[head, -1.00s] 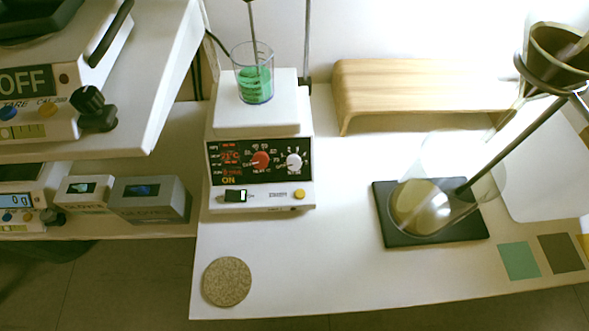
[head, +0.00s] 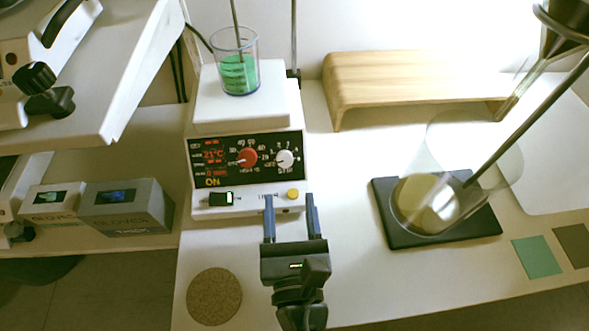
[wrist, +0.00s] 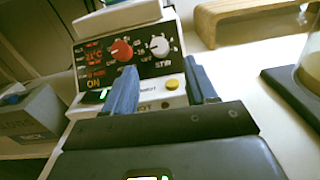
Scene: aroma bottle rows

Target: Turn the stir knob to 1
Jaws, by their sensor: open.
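The stir knob (head: 285,158) is the white dial on the right of the hotplate stirrer's black front panel, marked STIR below it. It also shows in the wrist view (wrist: 158,46). A red knob (head: 247,157) sits to its left. The white stirrer (head: 240,112) reads 21°C and ON in its display. My gripper (head: 290,200) is open and empty, in front of the stirrer and below the stir knob, pointing at the panel. In the wrist view its two blue fingers (wrist: 162,90) stand apart below the knobs, the left one partly covering the panel's lower edge.
A glass beaker of green liquid (head: 238,72) stands on the stirrer. A yellow button (head: 293,194) and a dark switch (head: 221,199) are on its lower front. A cork disc (head: 214,296), a wooden riser (head: 420,85) and a flask on a dark pad (head: 465,225) are around it.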

